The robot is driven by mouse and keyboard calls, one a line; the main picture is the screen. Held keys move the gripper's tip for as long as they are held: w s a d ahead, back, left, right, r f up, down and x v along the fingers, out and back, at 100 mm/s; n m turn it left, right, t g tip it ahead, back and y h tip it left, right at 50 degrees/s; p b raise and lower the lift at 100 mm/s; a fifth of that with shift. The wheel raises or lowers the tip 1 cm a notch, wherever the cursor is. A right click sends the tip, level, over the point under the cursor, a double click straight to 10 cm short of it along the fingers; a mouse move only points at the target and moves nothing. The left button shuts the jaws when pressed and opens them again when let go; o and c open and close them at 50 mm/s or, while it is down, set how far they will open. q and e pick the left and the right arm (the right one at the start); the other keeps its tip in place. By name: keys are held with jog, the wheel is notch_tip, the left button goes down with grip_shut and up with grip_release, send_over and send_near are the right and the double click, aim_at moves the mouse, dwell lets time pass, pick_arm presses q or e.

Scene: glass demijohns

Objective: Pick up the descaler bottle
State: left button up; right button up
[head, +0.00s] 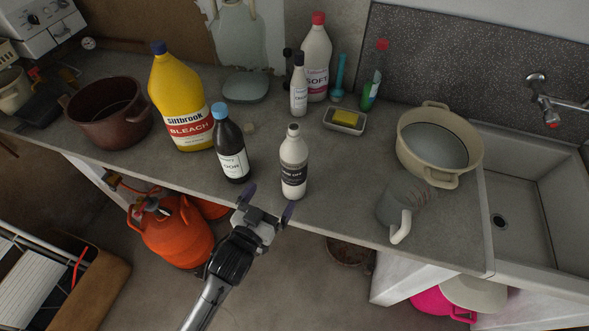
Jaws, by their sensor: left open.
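A slimmer white bottle (299,88) with a black cap stands farther back. Their label text is too small to read surely, so I cannot tell which is the descaler. My left gripper (268,203) is open and empty at the counter's front edge, its fingers pointing toward the counter. It is just in front and left of the nearer white bottle, apparently not around it. My right gripper is not in view.
A dark bottle with a blue cap (231,148) stands close left of the nearer white bottle, beside a yellow bleach bottle (182,100). A soap dish (345,126), a beige pot (439,140) and a clear jug (398,208) stand right. The counter right of the white bottle is clear.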

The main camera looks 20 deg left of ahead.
aim_at(294, 160)
pick_arm(q)
jog(key=w, duration=0.8)
jog(key=w+d, duration=0.1)
jog(key=w, duration=0.4)
jog(key=shift+w+d, duration=0.1)
jog(key=shift+r, duration=0.15)
jog(key=c, duration=1.3)
